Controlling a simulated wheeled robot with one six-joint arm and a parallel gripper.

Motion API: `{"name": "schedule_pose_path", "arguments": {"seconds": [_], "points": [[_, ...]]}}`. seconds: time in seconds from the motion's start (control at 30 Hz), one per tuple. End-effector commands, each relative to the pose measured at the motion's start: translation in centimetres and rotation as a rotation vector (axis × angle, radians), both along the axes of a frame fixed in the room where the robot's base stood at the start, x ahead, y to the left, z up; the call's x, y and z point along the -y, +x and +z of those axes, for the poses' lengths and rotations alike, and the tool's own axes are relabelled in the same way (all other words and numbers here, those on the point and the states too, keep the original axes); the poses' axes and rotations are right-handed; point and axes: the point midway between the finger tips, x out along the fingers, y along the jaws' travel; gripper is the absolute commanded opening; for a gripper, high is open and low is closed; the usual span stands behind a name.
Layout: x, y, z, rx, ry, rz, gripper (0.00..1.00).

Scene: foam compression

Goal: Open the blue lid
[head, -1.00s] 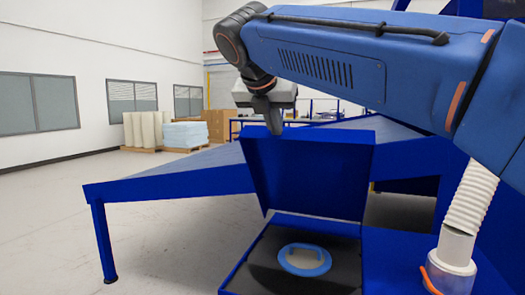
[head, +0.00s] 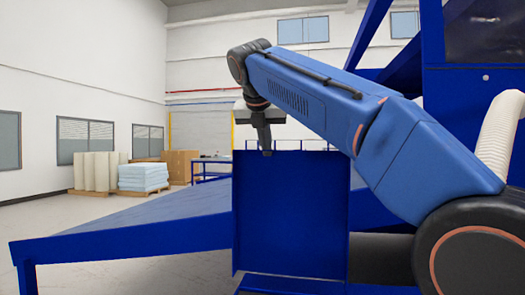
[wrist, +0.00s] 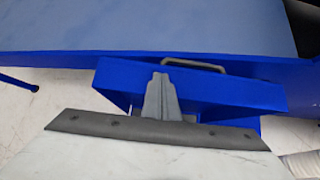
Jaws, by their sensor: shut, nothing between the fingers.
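The blue lid (head: 291,215) stands raised, close to upright, in the middle of the head view, with its flat face toward the camera. My gripper (head: 267,151) is at the lid's top edge, left of its middle. In the wrist view my gripper (wrist: 161,80) is shut and empty, with its fingers over the lid's blue edge (wrist: 230,92). A dark handle (wrist: 195,65) shows on the lid's far side, just beyond the fingertips. I cannot tell whether the fingers touch the lid. The opening beneath the lid is out of view.
A long blue sloping table (head: 130,228) lies behind and left of the lid. A blue frame (head: 475,110) rises at the right. Foam stacks (head: 143,176) stand far off at the left. The floor at left is open.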

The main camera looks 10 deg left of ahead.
Motion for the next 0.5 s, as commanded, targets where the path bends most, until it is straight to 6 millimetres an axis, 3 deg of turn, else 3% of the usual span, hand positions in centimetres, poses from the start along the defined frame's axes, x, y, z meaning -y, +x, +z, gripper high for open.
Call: {"name": "schedule_pose_path", "arguments": {"seconds": [0.5], "points": [[0.09,1.03,0.02,-0.001,0.0,0.0,0.0]]}}
